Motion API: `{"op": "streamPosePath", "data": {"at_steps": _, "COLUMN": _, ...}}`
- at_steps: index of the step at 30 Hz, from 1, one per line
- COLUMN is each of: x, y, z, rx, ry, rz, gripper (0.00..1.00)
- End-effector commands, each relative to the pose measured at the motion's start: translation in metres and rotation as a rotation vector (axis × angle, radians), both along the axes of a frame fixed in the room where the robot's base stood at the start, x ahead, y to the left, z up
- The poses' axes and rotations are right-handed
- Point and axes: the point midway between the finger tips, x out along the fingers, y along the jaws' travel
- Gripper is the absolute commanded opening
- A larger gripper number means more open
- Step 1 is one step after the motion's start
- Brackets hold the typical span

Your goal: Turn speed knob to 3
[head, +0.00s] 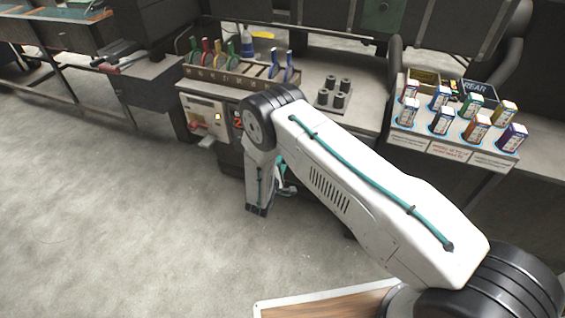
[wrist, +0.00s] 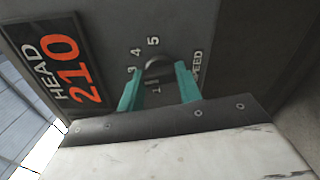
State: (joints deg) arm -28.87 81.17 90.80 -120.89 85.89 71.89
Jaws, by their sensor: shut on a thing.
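The speed knob (wrist: 157,67) is a dark round knob on a grey panel (wrist: 190,32) in the wrist view. Around it are white numbers, with 5, 4, 3 and 1 legible, and the word SPEED to its right. My gripper (wrist: 158,75) has two teal fingers, one on each side of the knob, shut on it. The knob's pointer is too dark and small to read, so its setting cannot be told. In the head view my arm hides the knob; only a bit of teal at the gripper (head: 284,188) shows.
In the head view, a bench (head: 310,75) carries a rack of coloured handles (head: 235,75) and dark cylinders (head: 335,95). A stand of small boxes (head: 455,130) is at right. Open floor (head: 110,200) lies left.

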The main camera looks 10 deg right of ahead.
Motion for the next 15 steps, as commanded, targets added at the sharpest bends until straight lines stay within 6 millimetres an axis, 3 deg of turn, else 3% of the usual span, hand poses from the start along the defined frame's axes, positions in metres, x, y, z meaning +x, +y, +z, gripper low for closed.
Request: {"op": "streamPosePath", "data": {"at_steps": 15, "x": -0.0013, "y": -0.0003, "z": -0.0012, "rx": 0.163, "ry": -0.092, "rz": 0.000, "gripper": 0.12}}
